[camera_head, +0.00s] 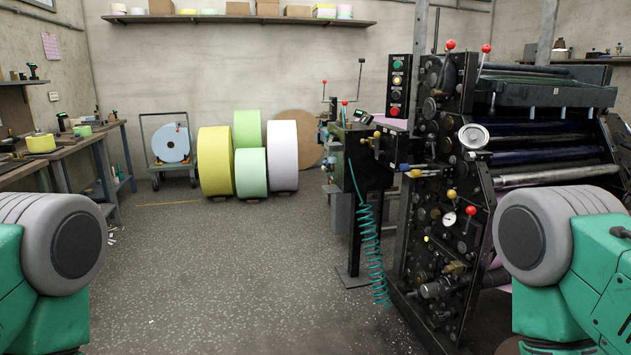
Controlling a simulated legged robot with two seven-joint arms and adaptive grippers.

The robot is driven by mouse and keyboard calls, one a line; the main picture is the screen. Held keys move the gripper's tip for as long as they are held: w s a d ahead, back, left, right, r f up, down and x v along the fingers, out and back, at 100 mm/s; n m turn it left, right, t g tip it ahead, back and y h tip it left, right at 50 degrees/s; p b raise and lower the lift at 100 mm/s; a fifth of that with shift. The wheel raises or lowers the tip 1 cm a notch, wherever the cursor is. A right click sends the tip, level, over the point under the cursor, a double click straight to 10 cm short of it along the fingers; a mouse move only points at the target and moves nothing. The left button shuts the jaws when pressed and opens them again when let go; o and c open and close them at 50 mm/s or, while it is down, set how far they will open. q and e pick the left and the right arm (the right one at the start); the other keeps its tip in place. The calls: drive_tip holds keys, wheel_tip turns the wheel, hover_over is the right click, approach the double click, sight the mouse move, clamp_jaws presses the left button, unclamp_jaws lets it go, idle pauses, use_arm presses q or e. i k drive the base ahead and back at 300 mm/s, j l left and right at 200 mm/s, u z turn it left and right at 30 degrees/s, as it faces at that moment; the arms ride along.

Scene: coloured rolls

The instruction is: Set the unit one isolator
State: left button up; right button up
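A black control panel (397,86) with a column of round coloured buttons stands upright on the big printing machine, right of centre. I cannot tell which part, if any, is the unit one isolator; no label is readable. The dark machine (440,200) carries knobs, gauges and several red-topped levers, one red knob (450,44) at its top. Only the upper parts of my two arms show, at the lower left and lower right edges. Neither of my grippers is in view, and both arms are well apart from the panel.
Large yellow (215,161), green and white rolls stand by the back wall beside a trolley (168,150) with a blue roll. Workbenches (80,140) line the left wall. A coiled teal hose (371,245) hangs before the machine. The middle floor is clear.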

sight(377, 152)
drive_tip(key=i+j+z, duration=0.3)
drive_tip(key=i, duration=0.15)
drive_tip(key=i+j+z, duration=0.3)
drive_tip(key=i, duration=0.15)
drive_tip(key=i+j+u, duration=0.1)
drive_tip(key=i+j, duration=0.3)
drive_tip(key=i, duration=0.2)
